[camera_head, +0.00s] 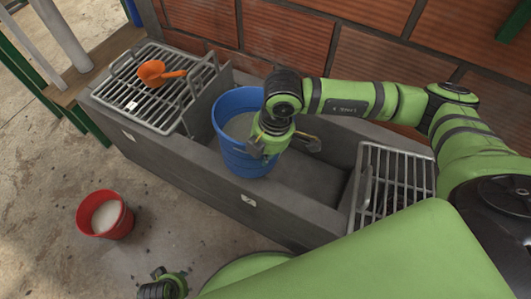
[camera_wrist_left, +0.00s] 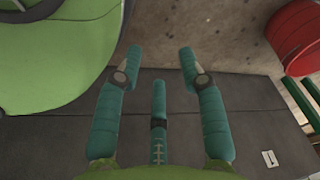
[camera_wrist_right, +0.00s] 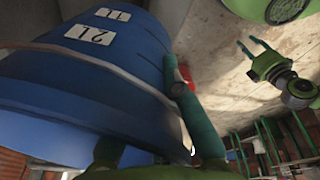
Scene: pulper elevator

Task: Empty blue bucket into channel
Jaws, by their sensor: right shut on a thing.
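The blue bucket (camera_head: 233,157) is over or in the grey channel (camera_head: 312,190), near its left grate, with its mouth facing up. Pale grey-white content shows inside it. I cannot tell whether it touches the channel floor. My right gripper (camera_head: 284,141) is shut at the bucket's right rim; whether it holds rim or handle is unclear. In the right wrist view, the bucket's blue side (camera_wrist_right: 75,85), with white labels and a pale handle, lies against a green finger. My left gripper (camera_wrist_left: 160,54) is open and empty beside the channel's dark wall; part of it shows at the head view's bottom edge.
An orange scoop (camera_head: 154,73) lies on the left metal grate (camera_head: 170,108). A second grate (camera_head: 393,165) covers the channel's right part. A red bucket (camera_head: 104,214) with pale content stands on the floor. A brick wall (camera_head: 290,38) runs behind the channel.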

